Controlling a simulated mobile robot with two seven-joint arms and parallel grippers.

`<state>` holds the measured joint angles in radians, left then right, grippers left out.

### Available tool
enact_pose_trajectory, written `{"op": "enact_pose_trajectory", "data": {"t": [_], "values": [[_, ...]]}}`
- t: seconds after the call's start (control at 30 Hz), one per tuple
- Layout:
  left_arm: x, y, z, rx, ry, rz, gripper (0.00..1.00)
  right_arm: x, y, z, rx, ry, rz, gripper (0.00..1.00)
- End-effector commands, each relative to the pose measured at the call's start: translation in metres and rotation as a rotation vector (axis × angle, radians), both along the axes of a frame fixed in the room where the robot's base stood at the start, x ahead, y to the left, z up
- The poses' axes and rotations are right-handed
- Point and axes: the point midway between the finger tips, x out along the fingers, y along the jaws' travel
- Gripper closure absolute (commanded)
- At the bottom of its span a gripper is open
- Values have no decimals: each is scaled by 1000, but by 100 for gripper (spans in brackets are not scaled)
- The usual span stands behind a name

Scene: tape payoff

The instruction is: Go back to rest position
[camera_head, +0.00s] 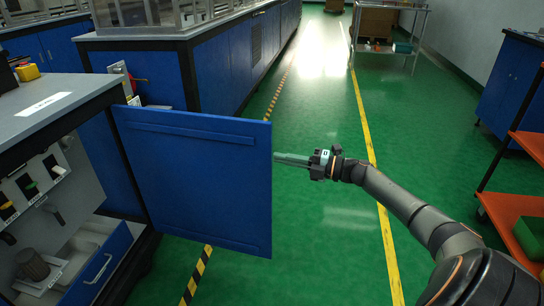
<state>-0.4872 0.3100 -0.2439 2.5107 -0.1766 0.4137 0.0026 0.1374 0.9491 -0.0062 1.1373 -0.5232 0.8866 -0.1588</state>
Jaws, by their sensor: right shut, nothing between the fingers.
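My right gripper (292,159) is in the middle of the head view, on the arm that comes in from the lower right. Its fingers are shut with nothing between them and point left. The fingertips are at the right edge of an open blue cabinet door (205,185); I cannot tell whether they touch it. My left gripper is not in view.
The door stands out from a workbench (50,115) at left. Below is an open drawer (100,265) and a dark ribbed cylinder (32,265). An orange shelf rack (528,142) stands at right. Green floor (320,250) is clear between, with a cart (390,40) far back.

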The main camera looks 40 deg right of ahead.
Motion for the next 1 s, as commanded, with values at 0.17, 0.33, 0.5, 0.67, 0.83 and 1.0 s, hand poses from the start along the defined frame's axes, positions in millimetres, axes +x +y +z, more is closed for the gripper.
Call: {"op": "enact_pose_trajectory", "data": {"t": [0.17, 0.33, 0.5, 0.67, 0.83, 1.0], "values": [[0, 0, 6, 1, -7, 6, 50, -22, -30, 0, 0, 2, -2, 100], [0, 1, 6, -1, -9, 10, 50, -34, -45, -1, 0, 1, 0, 100], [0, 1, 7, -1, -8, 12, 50, -37, -49, 0, 1, 0, 1, 100], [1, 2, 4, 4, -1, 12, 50, -37, -48, -1, 2, 0, 3, 100], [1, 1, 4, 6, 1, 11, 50, -35, -9, -13, 53, 6, 52, 100], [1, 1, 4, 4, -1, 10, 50, -45, 98, -28, 225, 19, 173, 100]]}}
